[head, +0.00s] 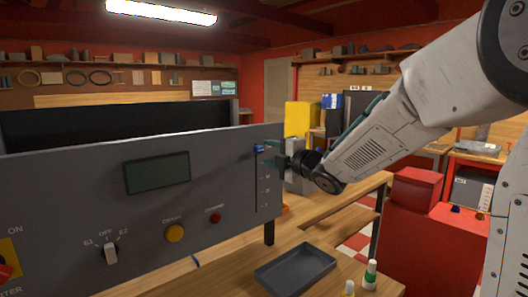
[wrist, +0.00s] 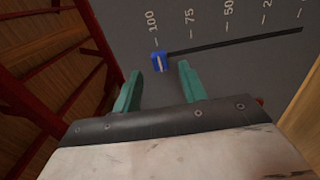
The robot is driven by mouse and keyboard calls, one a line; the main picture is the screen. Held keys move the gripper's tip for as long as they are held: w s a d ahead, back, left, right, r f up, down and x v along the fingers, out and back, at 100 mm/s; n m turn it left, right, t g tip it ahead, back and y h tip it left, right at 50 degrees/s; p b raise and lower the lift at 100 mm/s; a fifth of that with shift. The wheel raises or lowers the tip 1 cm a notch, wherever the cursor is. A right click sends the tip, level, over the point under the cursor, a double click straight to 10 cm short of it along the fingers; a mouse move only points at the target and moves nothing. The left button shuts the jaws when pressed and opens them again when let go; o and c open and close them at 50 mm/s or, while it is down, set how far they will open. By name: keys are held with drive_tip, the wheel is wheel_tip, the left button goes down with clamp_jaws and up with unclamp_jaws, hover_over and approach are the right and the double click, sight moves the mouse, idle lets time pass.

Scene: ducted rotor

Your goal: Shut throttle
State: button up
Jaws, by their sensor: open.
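The throttle is a blue slider knob (head: 259,149) at the top of a vertical slot on the right part of the grey control panel (head: 60,190). In the wrist view the blue knob (wrist: 159,62) sits at the 100 end of the dark slot (wrist: 235,43), whose marks run through 75, 50 and lower. My gripper (wrist: 156,78) has teal fingers, apart and empty, pointing at the panel. The knob is just beyond the fingertips, between their lines and nearer the left one. In the head view my gripper (head: 277,161) is right beside the knob, partly hidden by my wrist.
The panel also bears a display (head: 157,173), a yellow button (head: 174,233), a red button (head: 215,218) and a selector switch (head: 110,253). A dark tray (head: 295,270) and small bottles (head: 370,274) stand on the wooden bench below. A red cabinet (head: 415,230) is at right.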

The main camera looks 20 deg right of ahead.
sight(261, 150)
drive_tip(key=shift+x, duration=2.1)
